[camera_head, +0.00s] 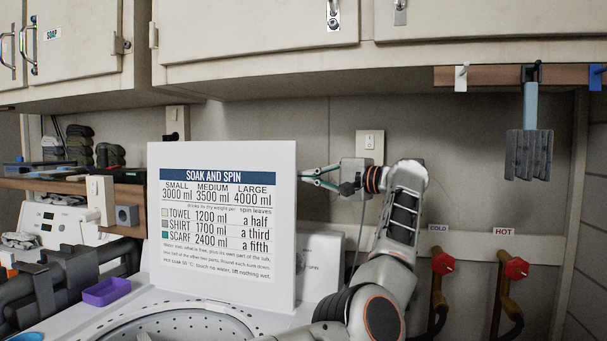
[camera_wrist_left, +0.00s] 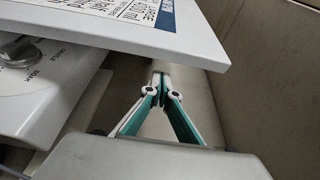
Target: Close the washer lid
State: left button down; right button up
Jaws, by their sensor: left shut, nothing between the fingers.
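The washer lid (camera_head: 284,225) stands upright and open above the tub (camera_head: 175,325), with a "Soak and spin" label on its face. My left gripper (camera_head: 306,177) is at the lid's right edge in the head view, fairly high up; its fingers come from the right, and their tips meet the edge's outline. In the left wrist view the lid (camera_wrist_left: 110,28) crosses the upper left, and the shut, empty fingers (camera_wrist_left: 160,80) are just beside its edge. I cannot tell whether they touch it. My right gripper is not in view.
The washer's back panel (camera_head: 320,265) is behind the lid; its knob (camera_wrist_left: 20,50) shows in the left wrist view. A purple tray (camera_head: 107,291) sits to the left. Cabinets (camera_head: 260,50) hang above.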

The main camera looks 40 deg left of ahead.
pick_arm(q)
jog(key=shift+s+d, duration=0.2)
jog(key=shift+s, duration=0.3)
jog(key=shift+s+d, duration=0.2)
jog(key=shift+s, duration=0.25)
